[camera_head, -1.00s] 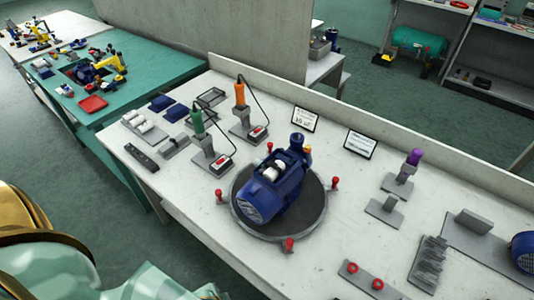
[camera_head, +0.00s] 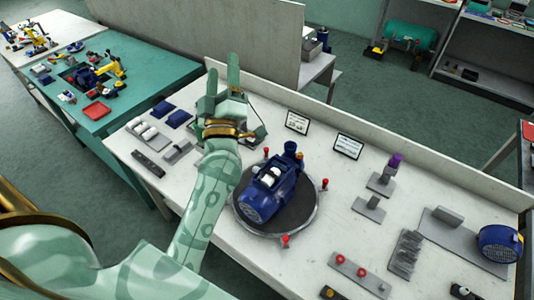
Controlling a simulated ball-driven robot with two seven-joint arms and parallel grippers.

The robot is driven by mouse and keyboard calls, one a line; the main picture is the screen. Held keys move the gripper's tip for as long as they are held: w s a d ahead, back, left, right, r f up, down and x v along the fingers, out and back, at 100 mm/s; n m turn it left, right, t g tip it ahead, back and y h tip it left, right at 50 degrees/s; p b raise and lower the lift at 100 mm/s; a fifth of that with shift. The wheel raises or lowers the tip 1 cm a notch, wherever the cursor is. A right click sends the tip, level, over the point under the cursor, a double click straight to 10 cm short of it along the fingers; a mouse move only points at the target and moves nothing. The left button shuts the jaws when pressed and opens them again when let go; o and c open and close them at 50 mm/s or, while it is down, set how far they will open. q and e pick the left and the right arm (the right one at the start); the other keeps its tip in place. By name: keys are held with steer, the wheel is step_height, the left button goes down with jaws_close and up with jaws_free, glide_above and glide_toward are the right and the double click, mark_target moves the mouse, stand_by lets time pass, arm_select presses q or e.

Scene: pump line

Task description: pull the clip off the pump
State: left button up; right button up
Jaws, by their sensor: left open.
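The blue pump (camera_head: 268,192) stands on a dark round turntable (camera_head: 296,217) with red knobs around its rim. Pale cylindrical parts show in the pump's open top. I cannot make out a clip on it for certain. My left gripper (camera_head: 223,82) is open and empty, its two fingers pointing up and away, above the bench's back left part. It is to the left of and beyond the pump, apart from it. My right gripper is not in view.
The white bench (camera_head: 345,222) carries two small signs, a purple-topped tool (camera_head: 393,163) on a stand, grey brackets and a second blue motor (camera_head: 499,243) at right. Blue pieces and white rolls lie at left. A low wall (camera_head: 385,140) runs along the back. A green table (camera_head: 150,78) stands beyond.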

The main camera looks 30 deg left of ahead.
arm_select(q)
steer(key=a+f+n+g+y, duration=0.2)
steer(key=a+n+g+y, duration=0.4)
steer(key=n, duration=0.3)
steer(key=n+g+h, duration=1)
steer(key=g+h, duration=0.3)
steer(key=h, duration=0.5)
glide_toward(271, 172)
steer(key=shift+w+a+f+b, duration=0.1)
steer(key=shift+w+f+b, duration=0.1)
steer(key=shift+f+b, duration=1.1)
steer(key=shift+w+f+b, duration=0.15)
steer(key=shift+f+b, duration=1)
steer(key=shift+f, duration=0.15)
steer(key=shift+w+f+b, duration=0.1)
steer(key=shift+f+b, duration=0.2)
